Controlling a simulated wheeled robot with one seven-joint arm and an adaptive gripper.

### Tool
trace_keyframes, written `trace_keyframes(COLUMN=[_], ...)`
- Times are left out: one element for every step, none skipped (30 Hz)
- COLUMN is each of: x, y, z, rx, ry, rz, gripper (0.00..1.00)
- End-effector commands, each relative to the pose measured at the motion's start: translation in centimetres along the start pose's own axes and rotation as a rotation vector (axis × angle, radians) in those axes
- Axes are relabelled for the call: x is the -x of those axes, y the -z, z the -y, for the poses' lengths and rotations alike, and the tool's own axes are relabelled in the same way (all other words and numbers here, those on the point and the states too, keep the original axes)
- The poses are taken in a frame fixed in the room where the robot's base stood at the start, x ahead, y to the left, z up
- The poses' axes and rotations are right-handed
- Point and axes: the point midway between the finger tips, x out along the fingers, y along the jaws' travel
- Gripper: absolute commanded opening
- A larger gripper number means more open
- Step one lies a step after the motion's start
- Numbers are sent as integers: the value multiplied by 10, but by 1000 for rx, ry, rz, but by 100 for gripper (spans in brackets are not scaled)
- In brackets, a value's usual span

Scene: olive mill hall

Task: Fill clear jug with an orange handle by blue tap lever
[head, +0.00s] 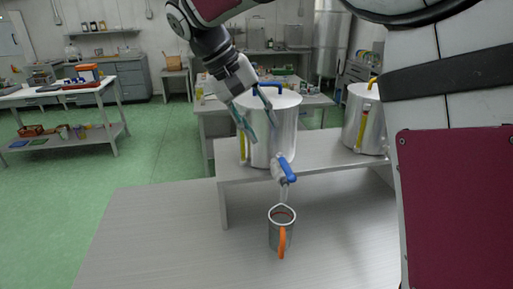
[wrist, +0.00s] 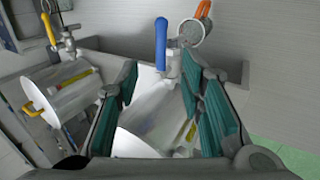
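A clear jug with an orange handle (head: 272,238) stands on the table under the blue-lever tap's spout, its handle toward me. It shows at the top of the wrist view (wrist: 190,33). The blue tap lever (head: 287,170) is on the front of a steel tank (head: 285,135) on a raised shelf. In the wrist view the lever (wrist: 161,45) lies beyond my fingertips, near the middle. My gripper (head: 256,112) is open and empty, with its teal fingers in front of the tank's upper part, above the lever. I cannot tell whether the jug holds liquid.
A second steel tank (head: 362,118) with a yellow-orange handle stands to the right on the same shelf (head: 325,150). The table (head: 160,235) is bare left of the jug.

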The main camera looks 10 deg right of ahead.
Motion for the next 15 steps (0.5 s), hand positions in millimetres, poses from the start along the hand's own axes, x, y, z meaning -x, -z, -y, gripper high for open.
trace_keyframes(x=[1,0,-1,-2,-4,-8,-12,-16,-22,-27,-33,-41,-47,-53,-61], y=[1,2,2,2,2,2,2,2,1,1,1,1,0,0,0], z=[2,2,2,2,2,2,2,1,1,1,1,1,1,0,0], rx=[-1,-1,-1,-2,-2,-2,-2,-2,-2,-1,-1,-1,-1,-2,-2], ry=[-5,-8,-10,-11,-11,-11,-11,-12,-11,-12,-11,-12,-12,-11,-11], rz=[2,3,4,5,5,4,5,7,6,7,7,7,8,8,9], gripper=[35,35,35,35,35,35,35,35,35,35,35,35,35,35,35])
